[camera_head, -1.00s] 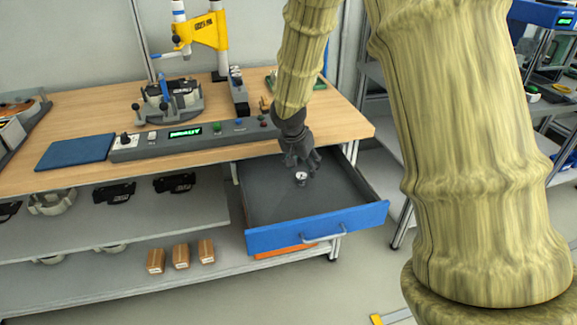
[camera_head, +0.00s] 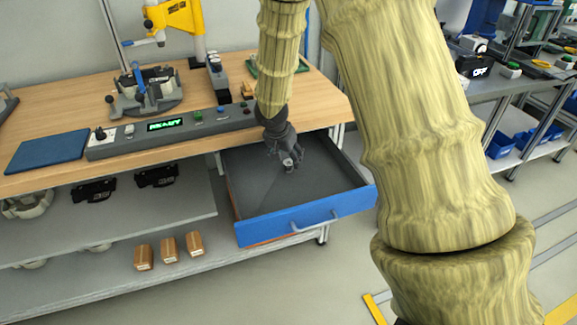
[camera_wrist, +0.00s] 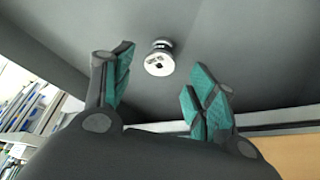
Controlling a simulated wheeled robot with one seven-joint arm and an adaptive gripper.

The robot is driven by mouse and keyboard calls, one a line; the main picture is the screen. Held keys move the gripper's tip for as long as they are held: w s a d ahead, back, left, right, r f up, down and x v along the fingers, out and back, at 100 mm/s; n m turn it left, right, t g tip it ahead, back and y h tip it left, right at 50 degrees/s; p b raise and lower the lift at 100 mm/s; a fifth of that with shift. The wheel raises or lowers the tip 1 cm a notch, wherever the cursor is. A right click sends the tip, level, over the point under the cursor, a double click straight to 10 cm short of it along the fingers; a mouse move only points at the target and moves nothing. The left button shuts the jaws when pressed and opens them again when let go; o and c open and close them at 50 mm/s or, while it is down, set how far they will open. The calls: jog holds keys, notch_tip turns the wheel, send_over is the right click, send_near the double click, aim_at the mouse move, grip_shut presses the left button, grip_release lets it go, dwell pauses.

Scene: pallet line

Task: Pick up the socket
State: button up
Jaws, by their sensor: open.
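The socket (camera_wrist: 159,62) is a small, round metal piece with a pale face and a dark square hole. It stands on the grey floor of the open drawer. In the wrist view it lies beyond and roughly between my spread fingertips, apart from both. My gripper (camera_wrist: 160,85) is open and empty, with green finger pads. In the head view my gripper (camera_head: 290,165) is down inside the drawer (camera_head: 310,217), which has a blue front, and the socket is mostly hidden by the fingers there.
The wooden bench top (camera_head: 60,105) above the drawer carries a control box (camera_head: 170,128) with a green display, a fixture (camera_head: 146,92) and a blue mat (camera_head: 47,151). Drawer walls surround my gripper. Several brown blocks (camera_head: 168,249) stand on the low shelf.

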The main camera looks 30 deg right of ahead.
aim_at(288, 162)
jog(key=shift+x, duration=2)
jog(key=shift+s+a, duration=0.1)
jog(key=shift+s, duration=0.05)
jog(key=c, duration=1.1)
